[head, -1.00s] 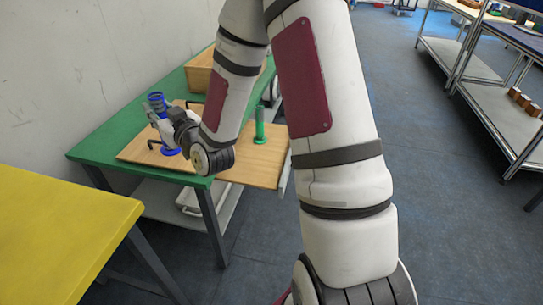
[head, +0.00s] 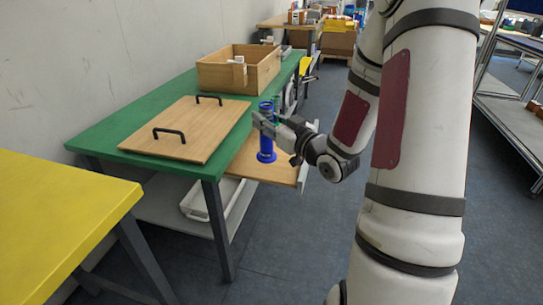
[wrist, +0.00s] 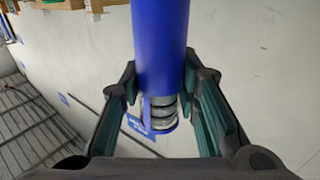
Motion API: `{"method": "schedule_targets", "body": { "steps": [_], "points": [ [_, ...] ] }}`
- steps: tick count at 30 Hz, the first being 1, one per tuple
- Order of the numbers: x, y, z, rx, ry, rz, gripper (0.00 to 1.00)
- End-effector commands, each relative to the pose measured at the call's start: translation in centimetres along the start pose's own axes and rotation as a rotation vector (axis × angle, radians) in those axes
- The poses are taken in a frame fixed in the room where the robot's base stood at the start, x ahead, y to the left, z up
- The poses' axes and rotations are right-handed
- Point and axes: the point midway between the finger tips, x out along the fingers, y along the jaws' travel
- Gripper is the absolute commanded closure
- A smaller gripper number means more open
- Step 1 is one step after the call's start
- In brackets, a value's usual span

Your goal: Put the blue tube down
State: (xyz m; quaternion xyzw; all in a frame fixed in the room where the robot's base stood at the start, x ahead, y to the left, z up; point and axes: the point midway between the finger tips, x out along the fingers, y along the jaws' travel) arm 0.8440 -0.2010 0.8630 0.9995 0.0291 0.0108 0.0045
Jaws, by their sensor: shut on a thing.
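My gripper (head: 262,121) is shut around the upper part of the blue tube (head: 266,143), which is upright with a wide blue base. In the head view its base appears against the wooden pull-out shelf (head: 248,166) at the green table's side. I cannot tell whether it touches the shelf.
The green table (head: 120,127) carries a wooden board (head: 195,122) with two black handles and an open wooden box (head: 215,75). A yellow table (head: 60,220) stands at front left. A white tray (head: 200,203) sits on the lower shelf.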

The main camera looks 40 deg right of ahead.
Motion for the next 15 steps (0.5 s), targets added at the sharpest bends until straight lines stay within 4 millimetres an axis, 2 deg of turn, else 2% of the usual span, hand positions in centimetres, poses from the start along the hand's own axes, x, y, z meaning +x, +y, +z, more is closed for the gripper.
{"method": "schedule_targets", "body": {
  "steps": [1,3,9,12,15],
  "points": [
    [-0.7,0.9,1.4,-0.001,-0.001,0.002,1.0],
    [-1.6,1.6,2.3,0.001,-0.006,-0.002,1.0],
    [-3.4,2.8,4.0,0.008,-0.017,-0.012,1.0],
    [-3.5,3.1,4.3,0.009,-0.02,-0.015,1.0],
    [-2.4,3.5,4.5,0.008,-0.019,-0.017,1.0]
  ]
}}
